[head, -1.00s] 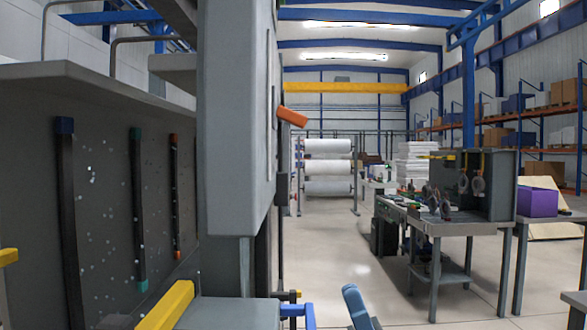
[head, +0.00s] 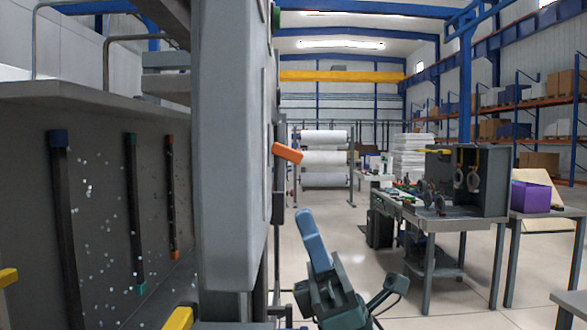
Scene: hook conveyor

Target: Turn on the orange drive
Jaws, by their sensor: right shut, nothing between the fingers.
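An orange lever handle (head: 288,153) sticks out to the right from the side of the tall grey cabinet (head: 228,150). It slopes slightly down to the right. I take it for the orange drive's handle. My right gripper (head: 308,222) comes in from the bottom of the head view, with blue fingers pointing up. It is shut and empty. Its tips are below and slightly right of the handle in the picture, with a visible gap between them. My left gripper is not in view.
On the left, a dark panel (head: 98,205) carries blue-, green- and red-ended bars. Yellow pieces (head: 180,318) show low at the left. On the right stand a workbench (head: 450,222) and a purple box (head: 536,197) on a table.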

